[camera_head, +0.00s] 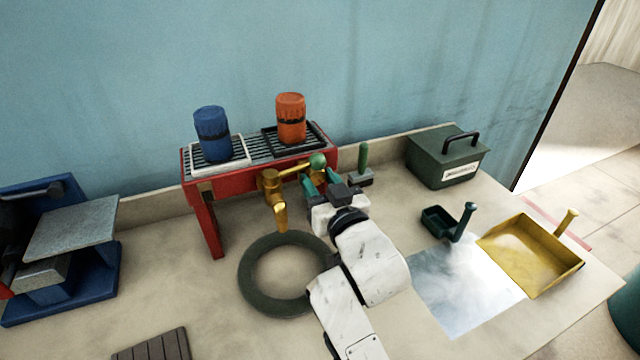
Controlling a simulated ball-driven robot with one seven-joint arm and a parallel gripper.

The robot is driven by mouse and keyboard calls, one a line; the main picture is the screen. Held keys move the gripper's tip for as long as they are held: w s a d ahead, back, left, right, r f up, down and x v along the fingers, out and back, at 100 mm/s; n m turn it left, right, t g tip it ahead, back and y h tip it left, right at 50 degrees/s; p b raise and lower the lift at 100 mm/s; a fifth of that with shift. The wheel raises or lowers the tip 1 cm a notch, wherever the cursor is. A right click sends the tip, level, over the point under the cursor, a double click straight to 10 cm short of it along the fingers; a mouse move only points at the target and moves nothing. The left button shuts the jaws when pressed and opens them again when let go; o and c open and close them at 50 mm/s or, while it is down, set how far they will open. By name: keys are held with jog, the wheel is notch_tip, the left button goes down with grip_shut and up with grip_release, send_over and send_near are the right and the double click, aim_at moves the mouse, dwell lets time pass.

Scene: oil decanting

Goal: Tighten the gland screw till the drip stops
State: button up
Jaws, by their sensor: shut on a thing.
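A brass tap (270,182) sits at the front of the red stand, with its spout (281,216) pointing down. A brass bar runs right from the tap to a green ball knob (317,160). My gripper (318,181) is at the knob end of this bar, its green fingers shut on the bar or knob. The fingers and wrist hide the exact contact. I cannot make out the gland screw separately, and no drip is visible at the spout at this size.
The red stand (211,222) carries a blue canister (212,134) and an orange canister (291,118). A dark ring (255,297) lies below the spout. Right are a green-handled piece (364,156), green box (440,160), small scoop (437,222) and yellow pan (530,255). A blue machine (60,306) stands left.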

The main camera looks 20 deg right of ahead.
jog(key=o, duration=1.1)
jog(key=shift+c, duration=0.2)
jog(key=shift+s, duration=0.15)
jog(key=s+b, duration=0.1)
jog(key=s, duration=0.9)
jog(key=shift+s+b, duration=0.3)
